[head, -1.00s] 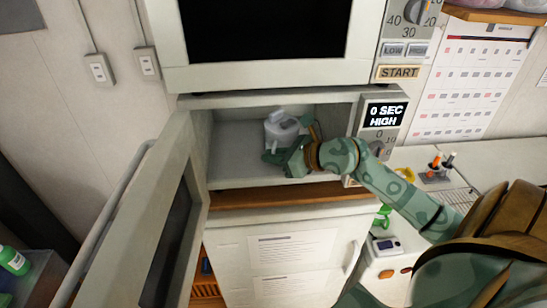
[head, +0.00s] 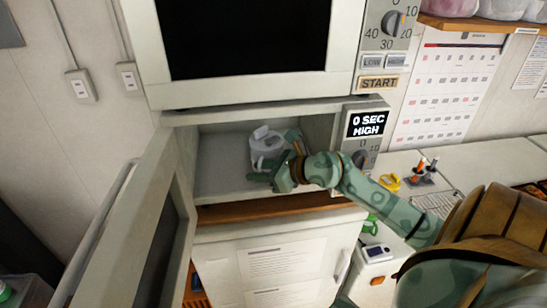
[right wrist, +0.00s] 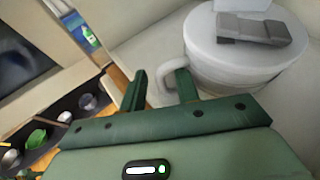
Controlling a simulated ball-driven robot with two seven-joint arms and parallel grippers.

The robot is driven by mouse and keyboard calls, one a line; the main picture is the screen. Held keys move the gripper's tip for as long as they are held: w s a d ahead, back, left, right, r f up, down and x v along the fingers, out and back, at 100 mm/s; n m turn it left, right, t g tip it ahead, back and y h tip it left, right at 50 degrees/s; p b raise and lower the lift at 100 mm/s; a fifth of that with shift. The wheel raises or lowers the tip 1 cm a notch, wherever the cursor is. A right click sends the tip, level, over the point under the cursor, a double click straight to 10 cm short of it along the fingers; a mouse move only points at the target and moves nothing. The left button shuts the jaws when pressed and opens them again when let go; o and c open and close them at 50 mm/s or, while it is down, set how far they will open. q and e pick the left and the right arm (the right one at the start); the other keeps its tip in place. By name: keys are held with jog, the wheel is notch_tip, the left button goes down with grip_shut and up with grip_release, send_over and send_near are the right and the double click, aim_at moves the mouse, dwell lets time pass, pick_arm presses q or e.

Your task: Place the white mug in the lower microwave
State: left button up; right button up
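A grey block-like piece sits on top of the mug, clearer in the right wrist view. My right gripper (head: 276,158) reaches into the cavity at the mug's near right side. In the right wrist view the mug (right wrist: 245,62) is at upper right, with its handle towards my right gripper (right wrist: 161,87). The fingers are spread, one outside the handle and one at the handle's opening, with a gap between them. My left gripper is not in view.
The lower microwave's door (head: 150,225) hangs open on the left. The upper microwave (head: 250,90) is right above the cavity. The control panel (head: 365,130) borders the opening on the right. A wooden shelf edge (head: 270,208) runs below.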

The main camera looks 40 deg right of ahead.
jog(key=b+v, duration=0.2)
jog(key=v, duration=0.9)
jog(key=shift+s, duration=0.35)
jog(key=shift+r, duration=0.1)
